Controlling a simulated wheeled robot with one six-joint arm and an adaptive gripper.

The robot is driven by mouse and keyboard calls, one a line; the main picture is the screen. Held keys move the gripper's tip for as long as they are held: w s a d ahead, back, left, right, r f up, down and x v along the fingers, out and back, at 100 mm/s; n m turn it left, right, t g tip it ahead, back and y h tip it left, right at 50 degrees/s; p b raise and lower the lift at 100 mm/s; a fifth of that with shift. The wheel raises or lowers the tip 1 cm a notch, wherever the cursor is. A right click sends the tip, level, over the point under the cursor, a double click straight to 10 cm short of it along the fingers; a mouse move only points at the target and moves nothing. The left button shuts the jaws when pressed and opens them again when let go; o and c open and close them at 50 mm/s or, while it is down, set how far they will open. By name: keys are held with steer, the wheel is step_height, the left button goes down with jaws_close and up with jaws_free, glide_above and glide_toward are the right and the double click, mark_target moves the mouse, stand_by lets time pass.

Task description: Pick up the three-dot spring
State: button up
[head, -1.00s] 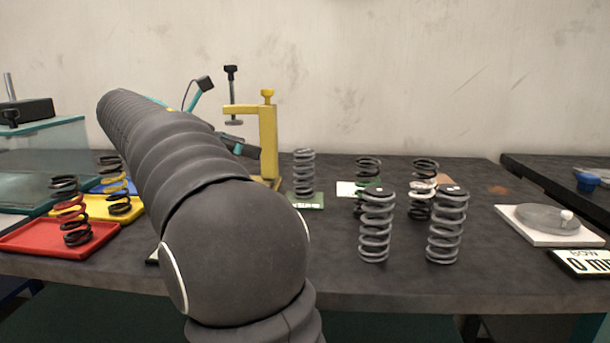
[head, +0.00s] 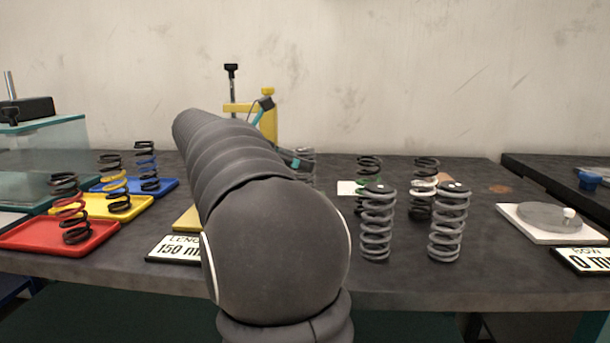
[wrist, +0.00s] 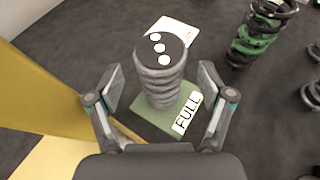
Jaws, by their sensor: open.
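The three-dot spring (wrist: 160,75) is a grey coil with a dark top cap bearing three white dots. It stands upright on a green pad marked FULL (wrist: 150,115) in the wrist view. In the head view the spring (head: 305,160) is mostly hidden behind my arm. My gripper (wrist: 158,92) is open, with one finger on each side of the spring in the wrist view. Whether the fingers touch it I cannot tell, but gaps seem to show. In the head view only a small part of my gripper shows past the arm.
A yellow clamp stand (head: 268,120) rises close on the left of the spring. A green-banded spring (wrist: 258,38) stands to the right. Two grey springs (head: 377,225) (head: 449,225) stand nearer the front edge. Red, yellow and blue trays (head: 25,236) with springs lie left.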

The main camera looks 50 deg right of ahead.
steer(key=shift+x, duration=1.2)
steer(key=c, duration=1.4)
steer(key=shift+c, duration=0.3)
steer(key=shift+r, duration=0.1)
